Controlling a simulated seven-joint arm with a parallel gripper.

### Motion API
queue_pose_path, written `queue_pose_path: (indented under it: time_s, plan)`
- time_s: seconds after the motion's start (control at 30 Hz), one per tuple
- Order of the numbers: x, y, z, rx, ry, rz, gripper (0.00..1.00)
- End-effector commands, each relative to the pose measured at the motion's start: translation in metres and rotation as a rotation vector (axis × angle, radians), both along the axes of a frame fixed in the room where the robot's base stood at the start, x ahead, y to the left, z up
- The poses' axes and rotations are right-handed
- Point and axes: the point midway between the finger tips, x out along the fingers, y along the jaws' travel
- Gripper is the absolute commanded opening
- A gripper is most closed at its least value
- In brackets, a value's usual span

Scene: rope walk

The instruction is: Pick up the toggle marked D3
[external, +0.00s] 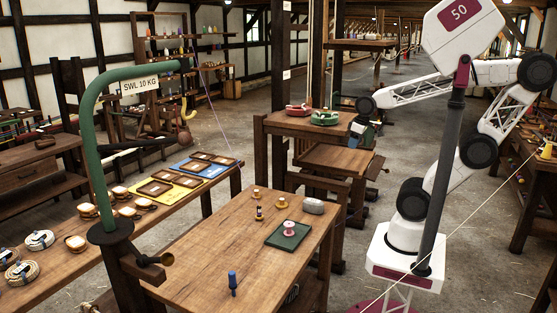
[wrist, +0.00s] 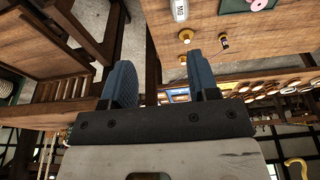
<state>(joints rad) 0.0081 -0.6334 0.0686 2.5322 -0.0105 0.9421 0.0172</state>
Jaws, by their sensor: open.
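No D3 mark is readable, so I cannot tell which is D3. My gripper (external: 359,130) is open and empty, high at the right of the bench, beside the stand with coiled items. Its two blue fingers (wrist: 162,82) are wide apart in the wrist view.

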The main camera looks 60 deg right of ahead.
Motion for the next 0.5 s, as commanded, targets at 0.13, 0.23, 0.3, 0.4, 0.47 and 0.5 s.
queue_pose_path:
  time_s: [0.13,0.23,0.3,0.4,0.47,0.5]
  plan:
    - [0.0,0.0,0.0,0.0,0.0,0.0,0.55]
    - [0.0,0.0,0.0,0.001,0.001,-0.001,0.55]
    - [0.002,0.001,-0.001,0.006,0.005,-0.004,0.55]
    - [0.006,0.003,-0.002,0.023,0.016,-0.015,0.55]
    - [0.01,0.006,-0.004,0.041,0.029,-0.027,0.55]
    - [0.013,0.008,-0.006,0.056,0.041,-0.038,0.55]
